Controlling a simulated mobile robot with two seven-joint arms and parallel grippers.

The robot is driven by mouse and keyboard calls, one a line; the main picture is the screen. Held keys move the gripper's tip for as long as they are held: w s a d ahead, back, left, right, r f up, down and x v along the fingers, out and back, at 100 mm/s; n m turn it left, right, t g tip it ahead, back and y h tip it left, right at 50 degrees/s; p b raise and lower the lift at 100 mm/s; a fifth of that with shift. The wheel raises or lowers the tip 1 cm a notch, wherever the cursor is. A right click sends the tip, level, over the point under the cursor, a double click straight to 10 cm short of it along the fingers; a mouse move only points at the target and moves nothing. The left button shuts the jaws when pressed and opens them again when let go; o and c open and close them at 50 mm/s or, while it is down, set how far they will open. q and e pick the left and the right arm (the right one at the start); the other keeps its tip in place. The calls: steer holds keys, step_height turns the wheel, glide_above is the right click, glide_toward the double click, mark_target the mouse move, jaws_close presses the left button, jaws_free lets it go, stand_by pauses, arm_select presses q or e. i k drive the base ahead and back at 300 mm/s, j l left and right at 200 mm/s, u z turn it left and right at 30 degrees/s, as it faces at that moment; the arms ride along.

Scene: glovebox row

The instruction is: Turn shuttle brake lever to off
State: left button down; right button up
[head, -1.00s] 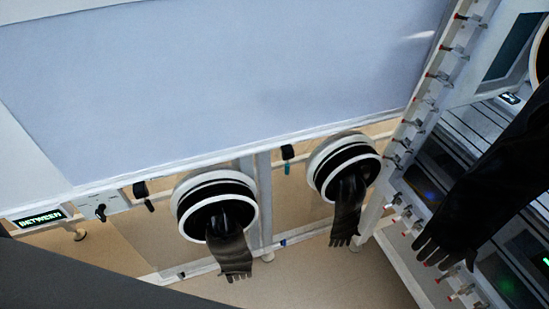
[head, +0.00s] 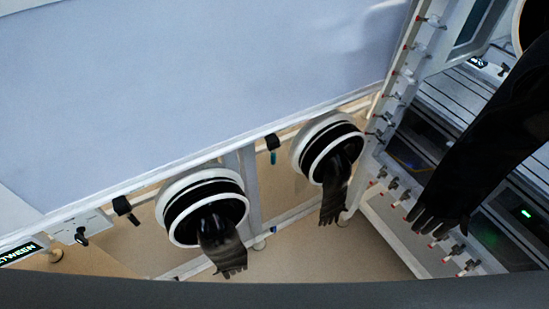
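A small black lever or knob (head: 81,236) sits on a white plate at the lower left, beside a lit green display (head: 20,252) whose text is partly cut off. I cannot tell for sure whether this is the shuttle brake lever, nor read its setting. Two other black handles hang along the white rail, one (head: 123,207) left of the left glove port and one (head: 272,142) with a teal end between the ports. Neither of my grippers is in view.
Two round glove ports (head: 170,195) (head: 312,140) have black gloves hanging out. A long black glove (head: 485,150) hangs at the right, before a frame with several red-tipped fittings (head: 397,74). A large pale panel (head: 200,80) fills the upper left. Tan floor (head: 300,255) is clear below.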

mark_target(133, 218)
steer(key=u, duration=1.4)
